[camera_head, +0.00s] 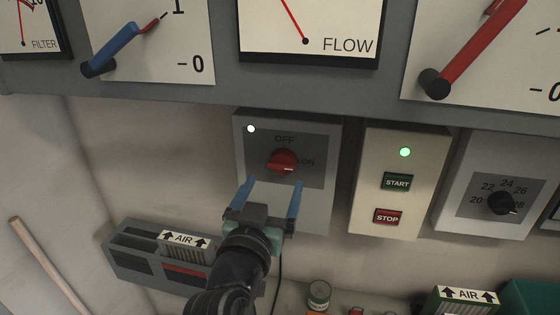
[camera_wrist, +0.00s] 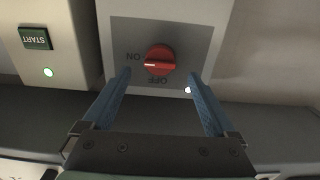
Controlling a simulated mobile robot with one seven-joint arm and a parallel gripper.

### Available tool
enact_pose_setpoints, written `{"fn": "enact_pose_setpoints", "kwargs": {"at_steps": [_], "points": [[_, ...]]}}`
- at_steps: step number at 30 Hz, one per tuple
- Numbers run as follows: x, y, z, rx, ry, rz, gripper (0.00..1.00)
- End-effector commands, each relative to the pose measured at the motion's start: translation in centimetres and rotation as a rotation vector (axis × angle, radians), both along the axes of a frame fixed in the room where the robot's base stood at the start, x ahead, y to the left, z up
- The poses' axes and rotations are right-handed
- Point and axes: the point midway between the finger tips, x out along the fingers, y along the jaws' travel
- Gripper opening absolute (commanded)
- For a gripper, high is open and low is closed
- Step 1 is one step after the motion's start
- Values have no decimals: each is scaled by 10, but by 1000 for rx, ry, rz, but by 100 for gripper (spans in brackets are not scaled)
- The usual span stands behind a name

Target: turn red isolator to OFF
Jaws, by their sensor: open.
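The red isolator knob (camera_head: 281,162) sits on a grey panel box (camera_head: 318,208) with OFF printed above it and ON to its right. Its white mark points right, toward ON. In the wrist view, which is upside down, the red knob (camera_wrist: 159,59) has its mark pointing left toward ON. My gripper (camera_head: 274,182) is open, with its two blue fingers just below the knob in the head view. In the wrist view my gripper (camera_wrist: 160,73) has one finger on either side of the knob, seemingly short of it; contact cannot be told.
A START/STOP box (camera_head: 360,180) with a lit green lamp stands right of the isolator box. Farther right is a black dial (camera_head: 502,203). Gauges and levers (camera_head: 120,45) run above. A grey AIR unit (camera_head: 140,262) is low at left. A white lamp (camera_head: 250,128) is lit on the isolator box.

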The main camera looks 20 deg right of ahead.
Motion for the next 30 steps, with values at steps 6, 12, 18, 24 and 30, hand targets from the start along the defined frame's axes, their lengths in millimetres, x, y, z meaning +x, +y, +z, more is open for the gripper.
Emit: {"fn": "enact_pose_setpoints", "kwargs": {"at_steps": [6,12,18,24,30], "points": [[30,-22,3,1,-1,-2,92],[45,-32,2,-1,-1,-1,92],[50,-35,1,0,-1,-1,92],[51,-35,0,0,-1,0,92],[50,-34,0,0,-1,0,60]]}}
